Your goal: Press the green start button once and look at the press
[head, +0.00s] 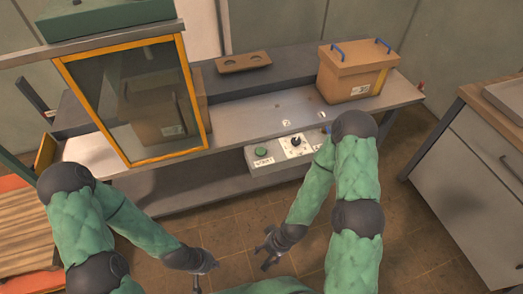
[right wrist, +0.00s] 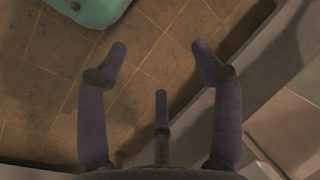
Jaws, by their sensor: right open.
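The green start button (head: 261,152) sits on the left part of a grey control box at the front edge of the bench, above a label reading START. The press seems to be the unit with a yellow-framed clear guard (head: 196,92) on the left of the bench; a brown box-like shape shows dimly through the pane. My right gripper (head: 268,250) is low in front of the bench, apart from the button. Its fingers are spread and empty in the right wrist view (right wrist: 162,55). My left gripper (head: 203,272) is further left, over the floor; its finger gap is unclear.
A black knob on a white plate (head: 296,144) is right of the button; my right arm hides the box's right end. A cabinet (head: 470,145) is at right.

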